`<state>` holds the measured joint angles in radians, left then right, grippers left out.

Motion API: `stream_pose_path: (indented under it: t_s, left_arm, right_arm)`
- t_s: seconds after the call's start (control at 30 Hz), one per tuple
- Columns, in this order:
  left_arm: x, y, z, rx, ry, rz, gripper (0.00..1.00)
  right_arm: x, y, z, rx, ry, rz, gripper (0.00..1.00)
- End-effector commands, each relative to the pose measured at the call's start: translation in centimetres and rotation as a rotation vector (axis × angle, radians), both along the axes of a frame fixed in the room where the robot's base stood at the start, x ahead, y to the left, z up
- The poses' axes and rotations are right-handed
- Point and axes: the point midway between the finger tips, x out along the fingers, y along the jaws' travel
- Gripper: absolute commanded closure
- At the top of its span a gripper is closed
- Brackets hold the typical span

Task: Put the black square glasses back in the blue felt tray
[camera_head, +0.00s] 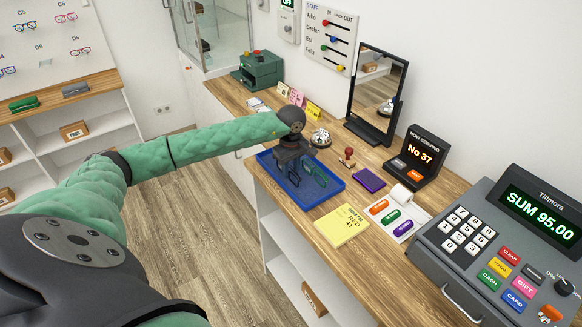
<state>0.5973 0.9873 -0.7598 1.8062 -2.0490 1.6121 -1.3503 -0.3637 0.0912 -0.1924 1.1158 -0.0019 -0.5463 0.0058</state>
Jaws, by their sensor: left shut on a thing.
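The blue felt tray (332,190) lies on the wooden counter in the middle of the view. My left gripper (290,172) reaches in from the left and points down over the tray's left part. It is shut on a dark-framed pair of glasses, which look like the black square glasses (314,171). The gripper hides part of the frame. The glasses are within the tray's outline, low over its floor; I cannot tell whether they touch it. My right gripper is not in view.
Close to the tray stand a silver bell (320,138), a red-handled stamp (347,157), a purple pad (369,180) and a yellow notepad (341,226). A mirror (377,92) stands behind. A cash register (505,245) fills the right. The counter's front edge runs just left of the tray.

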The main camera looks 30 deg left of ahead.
Motion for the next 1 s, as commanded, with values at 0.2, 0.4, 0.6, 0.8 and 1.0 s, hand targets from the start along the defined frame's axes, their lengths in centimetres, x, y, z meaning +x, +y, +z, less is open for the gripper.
stream_pose_path:
  t_s: [0.2, 0.4, 0.6, 0.8, 1.0]
  left_arm:
    - [0.01, 0.0, -0.14, 0.0, 0.0, 0.0, 0.91]
    - [0.01, 0.0, -0.19, 0.0, 0.0, 0.0, 0.64]
    - [0.0, 0.0, -0.19, 0.0, 0.0, 0.0, 0.48]
    - [0.0, 0.0, -0.16, 0.0, 0.0, 0.0, 0.48]
    - [0.0, 0.0, 0.14, 0.0, 0.0, 0.0, 0.48]
  right_arm:
    - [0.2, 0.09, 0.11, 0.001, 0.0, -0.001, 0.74]
    - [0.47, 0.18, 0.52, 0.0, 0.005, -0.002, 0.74]
    - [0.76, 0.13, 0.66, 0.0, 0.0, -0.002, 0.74]
    - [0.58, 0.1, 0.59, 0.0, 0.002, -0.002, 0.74]
    - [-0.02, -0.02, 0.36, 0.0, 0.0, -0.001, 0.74]
